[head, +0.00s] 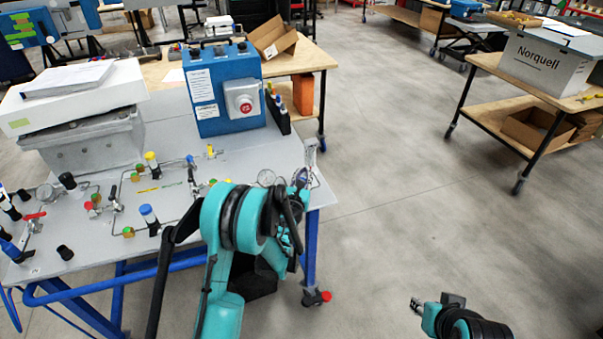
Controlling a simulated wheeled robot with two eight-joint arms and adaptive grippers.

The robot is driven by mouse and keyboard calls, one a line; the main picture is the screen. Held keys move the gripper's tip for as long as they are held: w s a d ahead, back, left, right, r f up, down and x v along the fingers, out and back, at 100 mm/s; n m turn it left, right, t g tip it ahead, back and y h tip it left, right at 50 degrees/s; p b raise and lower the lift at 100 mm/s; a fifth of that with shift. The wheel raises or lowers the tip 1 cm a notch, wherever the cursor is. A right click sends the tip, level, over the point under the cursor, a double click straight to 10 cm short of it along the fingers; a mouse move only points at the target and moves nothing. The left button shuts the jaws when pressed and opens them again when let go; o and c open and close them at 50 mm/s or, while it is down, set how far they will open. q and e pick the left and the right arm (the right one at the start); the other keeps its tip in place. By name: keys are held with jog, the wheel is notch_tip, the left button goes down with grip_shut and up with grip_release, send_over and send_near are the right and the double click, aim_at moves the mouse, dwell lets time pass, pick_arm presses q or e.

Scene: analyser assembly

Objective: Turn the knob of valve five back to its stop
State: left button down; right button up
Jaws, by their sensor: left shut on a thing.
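The grey analyser panel (85,240) lies on the blue-framed table and carries tubing, valves and gauges. My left gripper (299,190) is at the panel's right edge, beside a round gauge (266,178) and below a clear upright tube (311,152). It is shut on a small valve knob, which the fingers and my teal arm mostly hide. I cannot read any valve number or the knob's angle. My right gripper (417,305) is low at the bottom right, over the floor and away from the panel; its jaw opening is too small to tell.
Blue-capped (148,214) and yellow-capped (151,157) valves stand on the panel, left of my arm. A blue box with a red button (222,90) stands at the back. A Norquell box (545,65) is on a far cart. The floor between is clear.

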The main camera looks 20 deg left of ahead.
pick_arm(q)
jog(key=shift+d+m+h, duration=0.15)
jog(key=shift+m+h, duration=0.3)
jog(key=shift+h, duration=0.25)
jog(key=shift+d+m+h, duration=0.15)
jog(key=shift+m+h, duration=0.3)
jog(key=shift+h, duration=0.25)
jog(key=c, duration=1.4)
grip_release()
jog(key=shift+r, duration=0.1)
notch_tip(320, 180, up, 10)
jog(key=shift+f, duration=0.1)
